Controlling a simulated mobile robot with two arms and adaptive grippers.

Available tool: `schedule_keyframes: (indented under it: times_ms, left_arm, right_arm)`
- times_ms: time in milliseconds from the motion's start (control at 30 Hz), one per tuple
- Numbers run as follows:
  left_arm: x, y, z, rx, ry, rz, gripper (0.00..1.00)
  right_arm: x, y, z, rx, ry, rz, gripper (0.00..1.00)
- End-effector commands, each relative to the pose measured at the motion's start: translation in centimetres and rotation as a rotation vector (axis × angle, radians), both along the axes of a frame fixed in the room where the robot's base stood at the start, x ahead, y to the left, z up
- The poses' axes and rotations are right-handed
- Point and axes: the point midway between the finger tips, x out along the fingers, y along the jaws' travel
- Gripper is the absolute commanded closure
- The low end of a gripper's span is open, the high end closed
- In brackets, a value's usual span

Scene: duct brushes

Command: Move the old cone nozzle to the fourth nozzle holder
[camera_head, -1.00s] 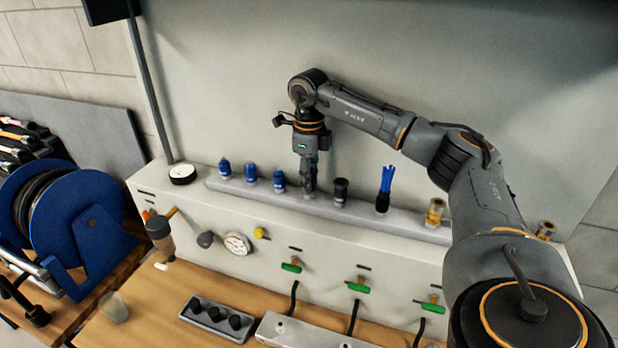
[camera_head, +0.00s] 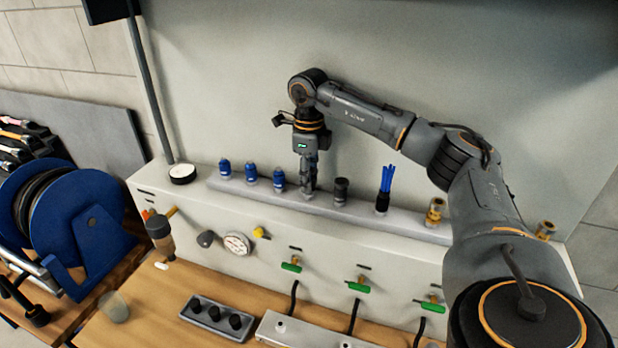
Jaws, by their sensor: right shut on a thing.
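A long pale rail of nozzle holders (camera_head: 360,217) runs along the top of the white cabinet. Three blue nozzles (camera_head: 251,174) stand upright at its left end. My right gripper (camera_head: 309,183) points straight down at the fourth place from the left, just right of the blue nozzles. It is shut on a small grey piece (camera_head: 309,194), seemingly the cone nozzle, mostly hidden by the fingers. Its lower end is at the rail; I cannot tell whether it is seated or just above. My left gripper is not in view.
Right of my gripper stand a black nozzle (camera_head: 340,190), a blue-bristled brush (camera_head: 386,190) and a brass nozzle (camera_head: 435,212). A round white-topped gauge (camera_head: 182,173) sits left of the rail. Green-handled valves (camera_head: 359,286) stick out from the cabinet front.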

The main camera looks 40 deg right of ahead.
Motion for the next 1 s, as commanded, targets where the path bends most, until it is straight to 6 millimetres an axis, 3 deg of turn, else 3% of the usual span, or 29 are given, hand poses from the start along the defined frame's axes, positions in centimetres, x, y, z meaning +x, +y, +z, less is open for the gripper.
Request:
schedule_keyframes:
  times_ms: [1000]
  left_arm:
    - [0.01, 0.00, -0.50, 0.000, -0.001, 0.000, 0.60]
  right_arm:
    - [0.03, -0.02, -0.82, 0.000, -0.001, 0.000, 1.00]
